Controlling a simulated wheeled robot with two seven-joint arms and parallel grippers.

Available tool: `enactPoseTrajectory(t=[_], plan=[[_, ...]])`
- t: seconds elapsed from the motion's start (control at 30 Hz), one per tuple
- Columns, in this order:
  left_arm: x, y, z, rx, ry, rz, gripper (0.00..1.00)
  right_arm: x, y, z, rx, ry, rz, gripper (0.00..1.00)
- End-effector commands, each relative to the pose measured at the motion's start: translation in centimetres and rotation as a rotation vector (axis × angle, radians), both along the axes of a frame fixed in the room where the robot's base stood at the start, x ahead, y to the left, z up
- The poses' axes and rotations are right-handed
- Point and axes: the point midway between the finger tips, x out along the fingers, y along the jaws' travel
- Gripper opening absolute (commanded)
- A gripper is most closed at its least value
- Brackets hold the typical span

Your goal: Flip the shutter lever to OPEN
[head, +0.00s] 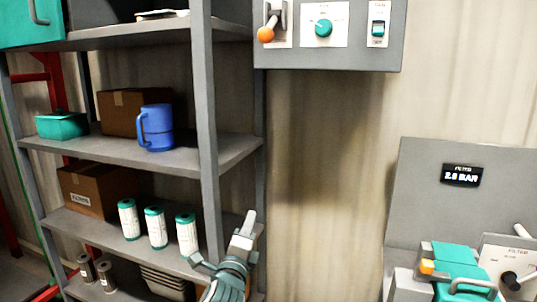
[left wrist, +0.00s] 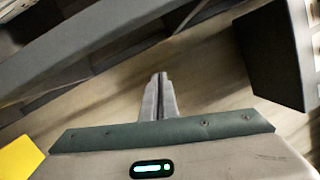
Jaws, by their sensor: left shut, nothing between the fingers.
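A lever with an orange ball knob (head: 265,34) is on the grey wall panel (head: 330,58) at the top of the head view. Its knob hangs down to the lower left of its pivot; the plate's lettering is not readable, so I cannot confirm it is the shutter lever. My left gripper (head: 249,220) points up, well below the panel, in front of the shelf's right end. Its fingers are shut and empty, apart from the lever. The left wrist view shows the shut fingers (left wrist: 159,80) and a dark box side (left wrist: 273,55) at the right. My right gripper is not in view.
The panel also has a teal knob (head: 323,28) and a teal switch (head: 378,27). A grey shelf (head: 208,130) with a blue mug (head: 156,128), boxes and white-teal canisters stands left. A filter unit (head: 425,185) with a gauge is lower right. Bare wall lies between.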

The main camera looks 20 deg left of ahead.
Motion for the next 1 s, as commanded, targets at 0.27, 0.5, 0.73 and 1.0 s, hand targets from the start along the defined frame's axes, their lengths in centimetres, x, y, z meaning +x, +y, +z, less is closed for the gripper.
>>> enactPoseTrajectory(t=[0.27,0.5,0.73,1.0], plan=[[3.1,-1.0,14.2,0.438,-0.261,0.082,0.00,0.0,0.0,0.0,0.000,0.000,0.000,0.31],[3.3,-2.3,25.4,0.793,-0.461,0.223,0.00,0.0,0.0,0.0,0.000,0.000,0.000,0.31],[2.6,-3.4,31.5,1.001,-0.571,0.335,0.00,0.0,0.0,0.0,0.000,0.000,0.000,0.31],[2.3,-3.7,33.1,1.057,-0.598,0.370,0.00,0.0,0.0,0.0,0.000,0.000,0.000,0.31]])
